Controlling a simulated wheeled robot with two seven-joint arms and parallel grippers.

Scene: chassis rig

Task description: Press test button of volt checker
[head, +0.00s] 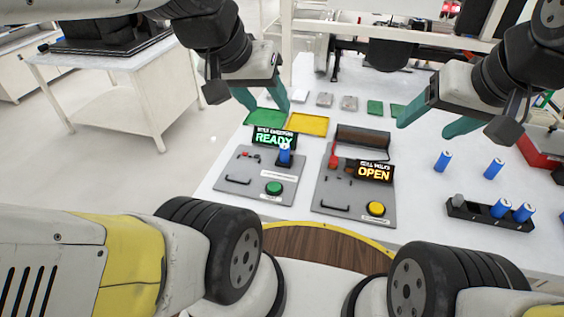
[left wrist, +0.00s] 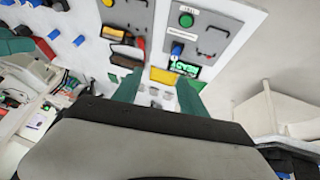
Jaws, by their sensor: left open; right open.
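A grey panel (head: 247,182) on the table carries a display (head: 274,138) reading READY in green, with small blurred text above; it appears to be the volt checker. A round green button (head: 273,188) is near its front edge, and a blue cell (head: 284,154) stands in it near the display. The green button also shows in the left wrist view (left wrist: 186,20). My left gripper (head: 264,102) is open and empty, above and behind the panel, apart from the button. My right gripper (head: 427,126) is open and empty, above the table on the right.
A second grey panel (head: 338,203) has an OPEN display (head: 374,172), a red lever (head: 333,157) and a yellow button (head: 376,209). Green and yellow trays (head: 307,124) lie behind. Loose blue cells (head: 443,161) and a black rack (head: 470,213) are at the right.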

